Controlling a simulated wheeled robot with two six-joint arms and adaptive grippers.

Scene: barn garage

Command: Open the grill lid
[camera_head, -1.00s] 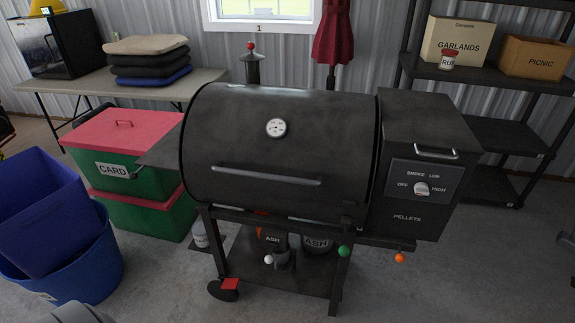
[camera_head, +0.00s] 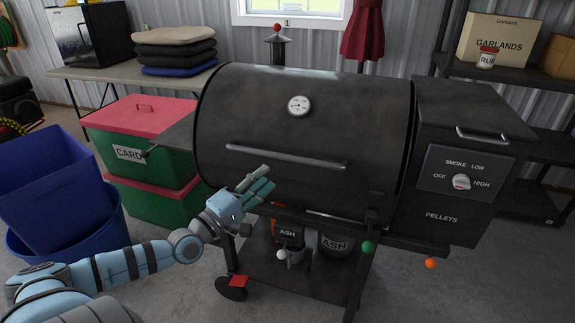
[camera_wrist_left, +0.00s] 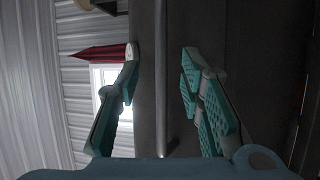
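The black grill lid (camera_head: 330,118) is closed on the grill in the middle of the head view. It has a round gauge and a long horizontal metal handle (camera_head: 287,157). My left gripper (camera_head: 266,178) is just in front of and below the left half of the handle. In the left wrist view the two teal fingers (camera_wrist_left: 161,95) are spread wide. The handle bar (camera_wrist_left: 161,70) runs between them in that picture, and no finger touches it visibly. My right gripper does not show.
A pellet box (camera_head: 445,190) with a knob adjoins the grill on the right. A side shelf (camera_head: 180,138) sticks out left. Green bins with red lids (camera_head: 140,125) and blue tubs (camera_head: 60,190) stand left. A shelf rack (camera_head: 500,75) is behind right.

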